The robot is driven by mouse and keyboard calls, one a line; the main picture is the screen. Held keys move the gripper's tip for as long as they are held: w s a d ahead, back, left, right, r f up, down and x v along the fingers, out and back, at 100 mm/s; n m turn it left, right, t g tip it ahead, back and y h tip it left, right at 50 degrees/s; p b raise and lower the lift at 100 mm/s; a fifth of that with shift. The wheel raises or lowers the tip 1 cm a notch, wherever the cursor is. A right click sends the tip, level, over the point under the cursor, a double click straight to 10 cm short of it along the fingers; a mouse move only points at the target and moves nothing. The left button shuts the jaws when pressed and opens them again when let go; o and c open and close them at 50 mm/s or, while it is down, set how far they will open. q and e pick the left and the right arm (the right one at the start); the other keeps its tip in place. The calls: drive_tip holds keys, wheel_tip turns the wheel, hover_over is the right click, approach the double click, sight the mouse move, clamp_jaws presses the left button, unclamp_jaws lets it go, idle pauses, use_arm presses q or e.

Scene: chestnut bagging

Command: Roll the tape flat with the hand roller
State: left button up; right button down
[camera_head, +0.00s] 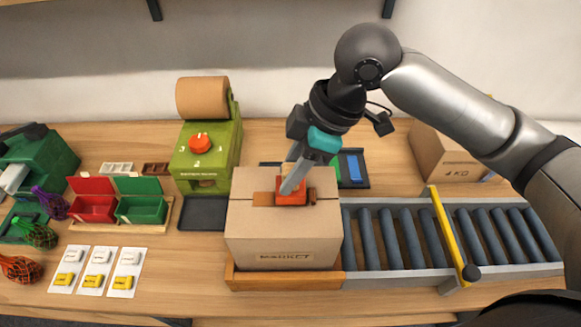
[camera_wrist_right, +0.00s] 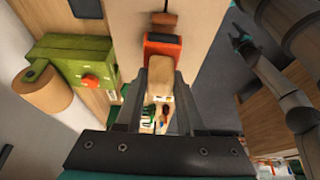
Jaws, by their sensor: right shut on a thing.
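The closed cardboard box (camera_head: 283,232) stands at the left end of the roller conveyor. A brown tape strip (camera_head: 263,199) lies across its top. My right gripper (camera_head: 293,180) is shut on the hand roller (camera_head: 291,193), which has a red-orange frame and a pale wooden handle. In the right wrist view the hand roller (camera_wrist_right: 162,47) points away from the fingers (camera_wrist_right: 158,85), its handle between them. The roller is over the strip on the box top; the contact itself is hidden. A dark gripper end (camera_wrist_right: 242,42), seemingly my left, shows small in the wrist view; its jaws are unclear.
A green tape machine (camera_head: 207,152) with a brown roll stands behind left of the box. Red (camera_head: 93,207) and green bins (camera_head: 142,208), net bags and label cards (camera_head: 96,270) lie left. The conveyor (camera_head: 400,240) with a yellow bar (camera_head: 440,228) runs right. Another box (camera_head: 440,155) stands behind.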

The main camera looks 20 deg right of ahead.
drive_tip(key=shift+f, duration=0.45)
idle(0.3)
idle(0.3)
